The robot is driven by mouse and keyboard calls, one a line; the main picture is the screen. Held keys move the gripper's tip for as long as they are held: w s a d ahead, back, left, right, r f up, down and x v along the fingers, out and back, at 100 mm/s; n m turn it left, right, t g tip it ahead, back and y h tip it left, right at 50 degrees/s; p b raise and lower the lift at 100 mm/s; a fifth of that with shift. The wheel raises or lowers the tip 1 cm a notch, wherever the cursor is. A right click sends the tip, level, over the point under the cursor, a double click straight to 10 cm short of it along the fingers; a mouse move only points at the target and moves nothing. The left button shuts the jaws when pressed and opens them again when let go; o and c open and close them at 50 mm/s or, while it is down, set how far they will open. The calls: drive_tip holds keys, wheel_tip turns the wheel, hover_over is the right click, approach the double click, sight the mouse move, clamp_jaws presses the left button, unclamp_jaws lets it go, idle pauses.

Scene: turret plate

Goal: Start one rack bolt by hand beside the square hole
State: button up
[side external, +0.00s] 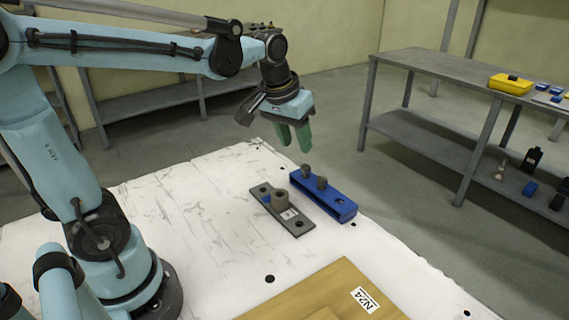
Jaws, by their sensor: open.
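A grey turret plate (299,228) lies on the white table. It has a round grey post, a small blue patch, a white label and dark holes near its ends. I cannot tell which hole is square. My gripper (294,138), with green fingers, is open and empty. It hangs in the air above and beyond the rack, apart from the bolts.
A wooden board (315,288) labelled N24 lies at the table's near edge. The white table (150,205) is clear to the left of the plate. A grey shelf bench (440,68) at the right holds a yellow case (510,84) and small items.

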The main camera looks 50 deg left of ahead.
sight(306, 166)
drive_tip(key=w+a+f+n+g, duration=0.1)
drive_tip(key=w+a, duration=0.1)
drive_tip(key=w+a+f+n+g, duration=0.1)
drive_tip(key=w+a+f, duration=0.1)
drive_tip(key=w, duration=0.1)
drive_tip(key=w+a+f+n+g, duration=0.1)
drive_tip(key=w+a, duration=0.1)
drive_tip(key=w, duration=0.1)
drive_tip(key=shift+w+f+g, duration=0.25)
drive_tip(key=shift+g, duration=0.05)
drive_tip(key=shift+f, duration=4)
clamp_jaws()
drive_tip(key=shift+r, duration=2.25)
drive_tip(key=shift+d, duration=0.15)
